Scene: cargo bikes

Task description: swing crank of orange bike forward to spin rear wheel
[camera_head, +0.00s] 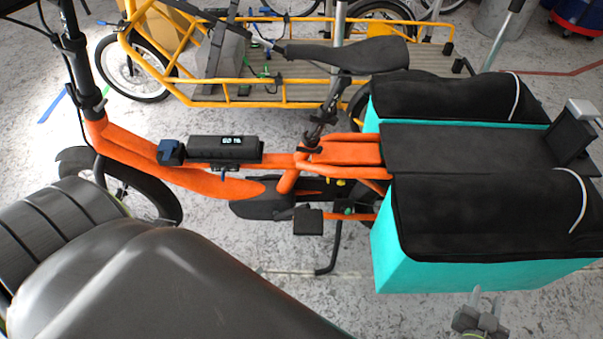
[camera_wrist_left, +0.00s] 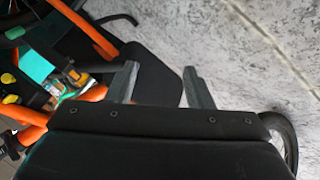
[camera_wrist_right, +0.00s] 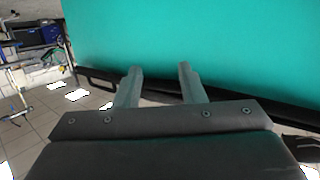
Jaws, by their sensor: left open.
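The orange bike (camera_head: 220,182) stands side-on, its front wheel (camera_head: 150,195) to the left. A black pedal (camera_head: 308,221) sits on the near side below the frame, next to the dark crank area (camera_head: 262,208). The rear wheel is mostly hidden behind the turquoise bags. My left gripper (camera_wrist_left: 164,82) is open in the left wrist view, with a flat black part (camera_wrist_left: 155,72) of the bike beyond and between its fingers; I cannot tell if they touch. In the head view my left arm hides that gripper. My right gripper (camera_head: 480,312) is open and empty beside the bag.
Turquoise bags with black tops (camera_head: 490,215) flank the rear rack (camera_head: 450,148). A turquoise side fills the right wrist view (camera_wrist_right: 200,45). A kickstand (camera_head: 331,248) reaches the floor behind the pedal. A yellow cargo bike (camera_head: 290,92) stands behind. The floor below the bike is clear.

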